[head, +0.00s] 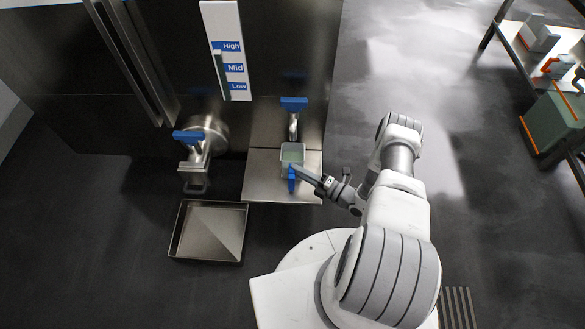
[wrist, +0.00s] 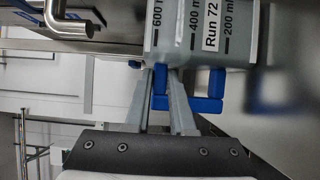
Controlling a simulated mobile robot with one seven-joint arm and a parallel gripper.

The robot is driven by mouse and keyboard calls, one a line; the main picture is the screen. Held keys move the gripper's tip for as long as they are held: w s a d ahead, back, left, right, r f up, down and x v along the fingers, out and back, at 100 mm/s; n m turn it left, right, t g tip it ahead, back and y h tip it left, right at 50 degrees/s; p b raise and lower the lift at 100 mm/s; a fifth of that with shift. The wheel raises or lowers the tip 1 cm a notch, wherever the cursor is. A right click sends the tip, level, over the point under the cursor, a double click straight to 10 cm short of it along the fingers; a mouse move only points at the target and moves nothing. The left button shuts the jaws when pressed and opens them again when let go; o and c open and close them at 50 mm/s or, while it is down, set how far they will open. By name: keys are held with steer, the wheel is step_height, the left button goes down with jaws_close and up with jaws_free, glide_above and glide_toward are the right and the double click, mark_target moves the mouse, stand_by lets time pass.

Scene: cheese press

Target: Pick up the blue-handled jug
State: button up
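The jug (head: 292,153) is a clear, square-sided vessel with a blue handle (head: 291,182) at its near side. In the head view it is at the steel platform, below a spout. The wrist view shows its wall (wrist: 196,62) with volume marks and a "Run 72" label, and its blue handle (wrist: 208,104). My gripper (head: 297,170) reaches in from the right. In the wrist view my gripper's fingers (wrist: 161,76) lie on either side of one bar of the handle, with blue filling the gap at the tips. The jug's base is hidden.
A blue-handled valve (head: 293,104) sits just behind the jug, and another blue-handled valve (head: 188,137) is at the left. A square steel tray (head: 182,230) lies at the lower left. A High/Mid/Low panel (head: 220,25) is behind. A bench (head: 505,30) stands far right. Open floor lies between.

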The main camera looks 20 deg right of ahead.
jaws_close()
stand_by(0.9)
steer(key=shift+r, duration=0.1)
steer(key=shift+r+p, duration=0.5)
steer(key=shift+r, duration=0.3)
steer(key=r+p+v, duration=0.1)
steer(key=p+v, duration=0.2)
steer(key=v, duration=1.5)
steer(key=shift+r, duration=0.4)
steer(key=shift+d, duration=0.1)
